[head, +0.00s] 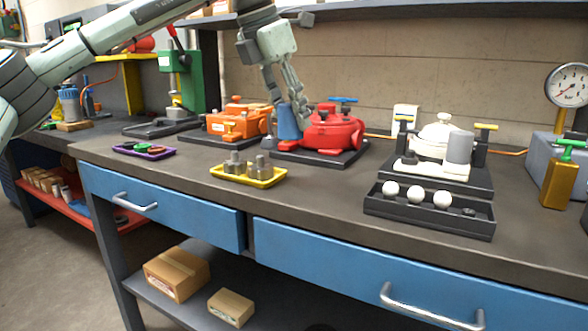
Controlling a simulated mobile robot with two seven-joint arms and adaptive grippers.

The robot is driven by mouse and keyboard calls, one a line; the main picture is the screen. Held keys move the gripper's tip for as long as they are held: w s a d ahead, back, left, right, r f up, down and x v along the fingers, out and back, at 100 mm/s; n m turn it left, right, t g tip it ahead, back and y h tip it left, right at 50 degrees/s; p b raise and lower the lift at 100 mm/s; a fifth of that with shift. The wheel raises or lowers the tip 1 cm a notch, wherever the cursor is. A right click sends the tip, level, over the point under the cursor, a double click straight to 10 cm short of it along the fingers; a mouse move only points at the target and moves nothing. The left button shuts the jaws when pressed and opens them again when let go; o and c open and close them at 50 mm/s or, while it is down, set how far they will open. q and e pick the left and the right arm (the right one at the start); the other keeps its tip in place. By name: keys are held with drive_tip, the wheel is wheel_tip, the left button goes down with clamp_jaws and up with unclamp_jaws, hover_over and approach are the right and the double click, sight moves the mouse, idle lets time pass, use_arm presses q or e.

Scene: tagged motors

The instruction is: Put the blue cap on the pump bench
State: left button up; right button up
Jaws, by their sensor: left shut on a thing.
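My left gripper (289,104) reaches down from the top of the head view and is shut on the blue cap (288,125). The cap is a plain blue cylinder, held upright at the left end of the red pump (332,131). The red pump sits on a dark base plate (345,158) with a blue-handled valve behind it. I cannot tell whether the cap touches the pump or the plate. My right gripper is not in view.
An orange pump unit (240,122) stands to the left. A yellow tray (268,183) with metal parts and a purple tray (168,153) lie in front. A white pump unit (437,141) and a black tray (470,222) with white balls stand right. The bench front between is clear.

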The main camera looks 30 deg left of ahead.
use_arm(q)
drive_tip(key=w+d+f, duration=0.2)
drive_tip(key=w+d+f+p, duration=0.1)
drive_tip(key=w+d+f, duration=0.1)
drive_tip(key=d, duration=0.1)
drive_tip(key=w+d+f, duration=0.2)
drive_tip(key=w+d, duration=0.1)
drive_tip(key=shift+f, duration=0.2)
drive_tip(key=shift+w+d+f, duration=0.15)
drive_tip(key=shift+w+d, duration=0.1)
wheel_tip(320, 180, down, 4)
drive_tip(key=shift+p, duration=0.3)
drive_tip(key=shift+f, duration=0.1)
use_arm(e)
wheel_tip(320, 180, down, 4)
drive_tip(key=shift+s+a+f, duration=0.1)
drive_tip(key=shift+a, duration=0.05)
use_arm(q)
drive_tip(key=shift+f, duration=0.1)
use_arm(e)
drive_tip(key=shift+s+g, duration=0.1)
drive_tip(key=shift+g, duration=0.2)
